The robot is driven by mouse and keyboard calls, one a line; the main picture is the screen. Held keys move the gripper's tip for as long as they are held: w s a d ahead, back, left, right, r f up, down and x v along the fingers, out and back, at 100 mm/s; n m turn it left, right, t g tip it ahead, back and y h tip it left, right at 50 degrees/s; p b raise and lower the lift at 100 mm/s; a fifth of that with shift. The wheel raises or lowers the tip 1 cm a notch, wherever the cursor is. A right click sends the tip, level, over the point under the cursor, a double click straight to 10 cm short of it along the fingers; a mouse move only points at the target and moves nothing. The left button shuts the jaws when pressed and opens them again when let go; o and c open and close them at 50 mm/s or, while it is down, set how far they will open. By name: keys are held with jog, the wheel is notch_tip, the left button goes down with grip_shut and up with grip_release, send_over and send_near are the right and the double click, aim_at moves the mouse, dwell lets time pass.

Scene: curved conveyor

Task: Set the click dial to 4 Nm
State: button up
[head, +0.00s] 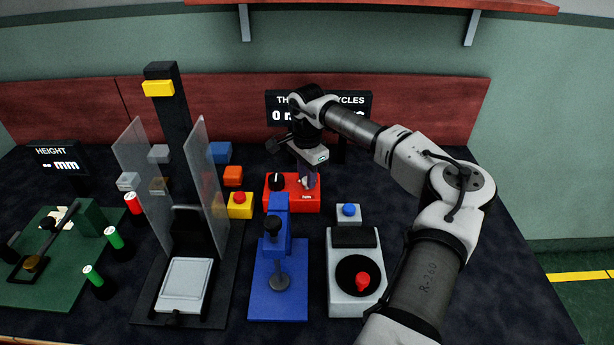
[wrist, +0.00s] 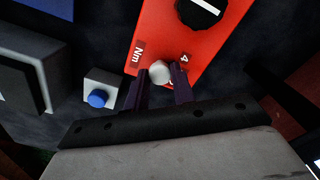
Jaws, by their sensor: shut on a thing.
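A red box (head: 291,207) stands on the dark table at the middle of the head view, and it also fills the top of the wrist view (wrist: 160,32). It carries a black knob (wrist: 203,10) with a white mark, partly cut off by the wrist view's top edge. Labels "Nm" and "4" show on its face. A small pale round knob (wrist: 160,71) sits at the box's near end in the wrist view. My gripper (head: 309,182) is shut on this pale knob, with a dark purple finger on each side (wrist: 166,80). The pale knob's pointing direction cannot be read.
A blue stand (head: 278,285) and a grey unit with a red knob (head: 340,285) stand in front. A grey box with a blue button (head: 348,214) is to the right. Clear upright panels (head: 208,170) rise left. A display sign (head: 277,101) stands behind my gripper.

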jog(key=shift+n, duration=0.8)
jog(key=o, duration=1)
notch_tip(320, 180, up, 14)
jog(key=b, duration=0.2)
